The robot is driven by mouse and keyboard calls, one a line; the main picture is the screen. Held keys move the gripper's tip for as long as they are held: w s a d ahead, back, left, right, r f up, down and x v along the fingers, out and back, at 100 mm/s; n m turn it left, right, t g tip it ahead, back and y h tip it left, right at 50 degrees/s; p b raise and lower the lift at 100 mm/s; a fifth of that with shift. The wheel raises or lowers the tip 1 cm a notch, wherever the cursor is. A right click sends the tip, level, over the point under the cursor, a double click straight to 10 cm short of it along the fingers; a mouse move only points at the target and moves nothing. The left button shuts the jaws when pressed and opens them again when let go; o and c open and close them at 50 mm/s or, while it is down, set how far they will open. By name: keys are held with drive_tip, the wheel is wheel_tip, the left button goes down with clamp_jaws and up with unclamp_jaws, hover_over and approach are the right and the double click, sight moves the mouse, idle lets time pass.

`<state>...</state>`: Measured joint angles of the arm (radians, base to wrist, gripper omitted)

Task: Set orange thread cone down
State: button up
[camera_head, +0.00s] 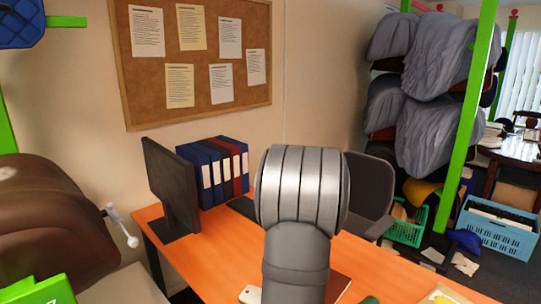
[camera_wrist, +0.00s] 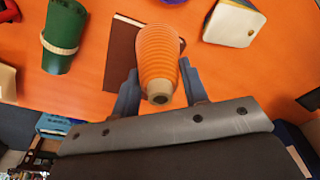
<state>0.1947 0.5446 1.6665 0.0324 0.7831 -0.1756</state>
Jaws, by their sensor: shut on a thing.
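In the wrist view, the orange thread cone (camera_wrist: 158,60) sits between the two blue-grey fingers of my gripper (camera_wrist: 158,92). The gripper is shut on the cone near its narrow tan tip, which points toward the camera. The wide end of the cone faces the orange desk (camera_wrist: 90,75). I cannot tell whether its base touches the surface beneath. A dark red-brown book or folder (camera_wrist: 120,55) lies on the desk beside and partly behind the cone. In the head view my arm hides the gripper and the cone.
In the head view, a monitor (camera_head: 170,188) and several binders (camera_head: 215,172) stand at the back of the desk. A brown saddle (camera_head: 45,220) is at left.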

drive_tip(key=shift+s+a+f, duration=0.1)
drive_tip(key=shift+a+f, duration=0.2)
drive_tip(key=shift+a, duration=0.4)
drive_tip(key=shift+s+a+f, duration=0.1)
drive_tip(key=shift+a+f, duration=0.2)
drive_tip(key=shift+a, duration=0.4)
drive_tip(key=s+d+r+m, duration=0.1)
drive_tip(key=d+m, duration=0.3)
drive_tip(key=d, duration=1)
drive_tip(key=s+d+m+h, duration=0.1)
drive_tip(key=d+m, duration=0.3)
drive_tip(key=d, duration=1.1)
drive_tip(key=shift+s+d+r+g, duration=0.3)
drive_tip(key=shift+s+r, duration=0.1)
drive_tip(key=shift+s, duration=0.5)
drive_tip(key=shift+m, duration=0.3)
drive_tip(key=f, duration=0.3)
drive_tip(key=d+f, duration=0.1)
drive_tip(key=f, duration=0.1)
drive_tip(key=shift+s+f, duration=0.2)
drive_tip(key=shift+s, duration=0.05)
drive_tip(key=shift+c, duration=0.2)
drive_tip(key=shift+f, duration=2.25)
drive_tip(key=shift+f, duration=0.1)
drive_tip(key=o, duration=1)
